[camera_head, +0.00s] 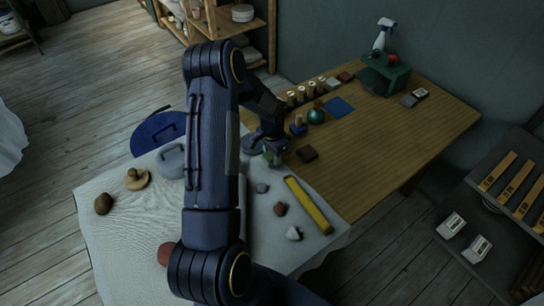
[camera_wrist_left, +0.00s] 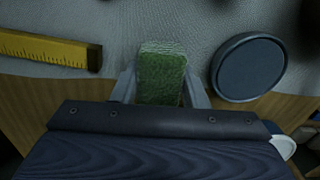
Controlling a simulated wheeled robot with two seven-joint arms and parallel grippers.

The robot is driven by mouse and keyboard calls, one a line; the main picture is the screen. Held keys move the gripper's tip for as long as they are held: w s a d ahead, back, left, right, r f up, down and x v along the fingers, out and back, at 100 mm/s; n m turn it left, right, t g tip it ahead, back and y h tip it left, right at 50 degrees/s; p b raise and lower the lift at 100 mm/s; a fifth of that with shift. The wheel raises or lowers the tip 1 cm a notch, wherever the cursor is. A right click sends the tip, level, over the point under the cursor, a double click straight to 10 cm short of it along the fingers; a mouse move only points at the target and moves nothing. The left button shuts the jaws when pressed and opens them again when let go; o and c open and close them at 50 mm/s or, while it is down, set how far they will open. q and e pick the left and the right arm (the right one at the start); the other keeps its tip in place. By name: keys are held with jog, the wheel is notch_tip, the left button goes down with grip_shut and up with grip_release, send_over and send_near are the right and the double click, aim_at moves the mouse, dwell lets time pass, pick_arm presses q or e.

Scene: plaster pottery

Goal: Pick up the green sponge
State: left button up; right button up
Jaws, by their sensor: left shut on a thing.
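The green sponge (camera_wrist_left: 162,75) sits between the two fingers of my left gripper (camera_wrist_left: 162,88) in the left wrist view, with a finger against each side. The gripper is shut on it. In the head view my left gripper (camera_head: 268,153) is near the seam between the white cloth and the bare wood, and a bit of the green sponge (camera_head: 269,158) shows by its fingers. I cannot tell whether the sponge touches the surface. My right gripper is not in view.
A yellow ruler (camera_head: 308,205) lies on the cloth (camera_head: 125,245) with several small lumps. A brown block (camera_head: 307,153) and a teal ball (camera_head: 316,115) are on the wooden table (camera_head: 400,140). A round grey disc (camera_wrist_left: 248,68) lies close beside the gripper in the wrist view.

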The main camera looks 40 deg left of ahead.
pick_arm(q)
jog(key=s+d+r+p, duration=0.3)
jog(key=s+d+r, duration=0.5)
jog(key=d+r, duration=0.2)
jog(key=shift+s+d+r, duration=0.35)
jog(key=shift+d+r, duration=0.05)
jog(key=shift+d, duration=0.1)
